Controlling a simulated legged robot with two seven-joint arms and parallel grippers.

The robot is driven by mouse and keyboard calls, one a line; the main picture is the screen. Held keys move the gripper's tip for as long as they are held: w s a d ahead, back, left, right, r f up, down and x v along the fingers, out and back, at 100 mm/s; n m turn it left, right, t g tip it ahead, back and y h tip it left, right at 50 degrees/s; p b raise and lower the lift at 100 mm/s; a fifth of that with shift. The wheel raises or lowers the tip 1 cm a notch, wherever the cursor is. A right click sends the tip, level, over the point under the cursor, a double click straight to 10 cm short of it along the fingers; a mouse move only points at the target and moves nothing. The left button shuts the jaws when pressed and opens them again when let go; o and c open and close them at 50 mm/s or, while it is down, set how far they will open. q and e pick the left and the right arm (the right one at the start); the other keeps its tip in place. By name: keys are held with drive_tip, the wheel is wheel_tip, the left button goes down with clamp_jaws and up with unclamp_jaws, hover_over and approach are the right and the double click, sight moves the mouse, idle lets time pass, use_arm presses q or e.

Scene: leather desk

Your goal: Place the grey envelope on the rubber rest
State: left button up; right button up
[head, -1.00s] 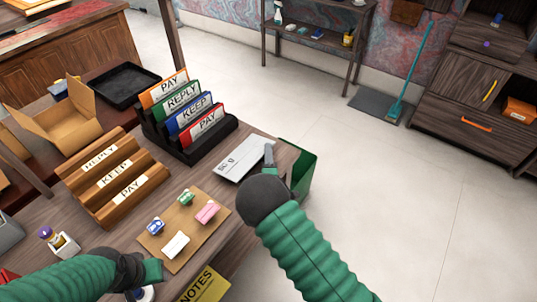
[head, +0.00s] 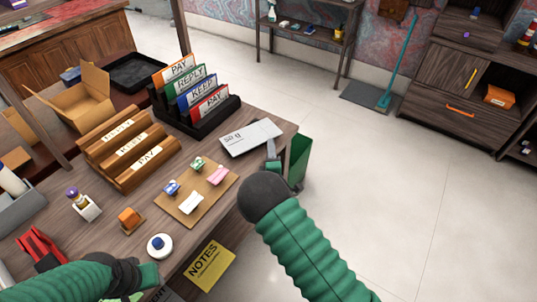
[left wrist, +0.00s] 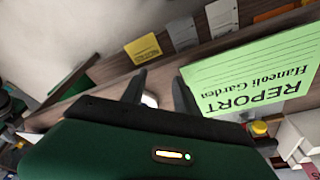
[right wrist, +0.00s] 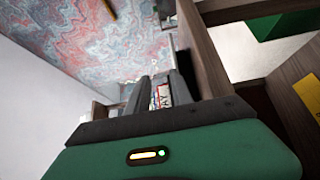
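A pale grey envelope (head: 250,137) with dark print lies flat near the desk's far right corner. My right gripper (head: 271,146) is at its near right edge in the head view; I cannot tell whether they touch. In the right wrist view my right gripper (right wrist: 160,84) has a narrow gap between its fingers, with no envelope seen in it. My left gripper (left wrist: 158,88) is open and empty at the desk's front; its fingertips are hardly seen in the head view. I cannot make out which thing is the rubber rest.
A black file rack (head: 205,123) and a wooden sorter (head: 125,150) stand behind and left. A tan board (head: 197,205) holds small coloured items. A round white dish (head: 160,246) is in front. A green bin (head: 299,160) stands beyond the right edge.

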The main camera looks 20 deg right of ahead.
use_arm(q)
drive_tip(key=shift+d, duration=0.3)
use_arm(e)
drive_tip(key=s+a+m+g+y, duration=0.1)
drive_tip(key=s+m+g, duration=0.6)
drive_tip(key=s, duration=0.9)
drive_tip(key=s+a+r+m+g+y, duration=0.1)
drive_tip(key=s+m+g+y, duration=0.2)
drive_tip(key=s, duration=1.4)
drive_tip(key=m+g, duration=0.4)
drive_tip(key=m, duration=0.1)
drive_tip(key=shift+s+r+g+y, duration=0.3)
drive_tip(key=shift+g, duration=0.1)
use_arm(q)
drive_tip(key=shift+d, duration=0.25)
use_arm(e)
drive_tip(key=shift+d, duration=0.25)
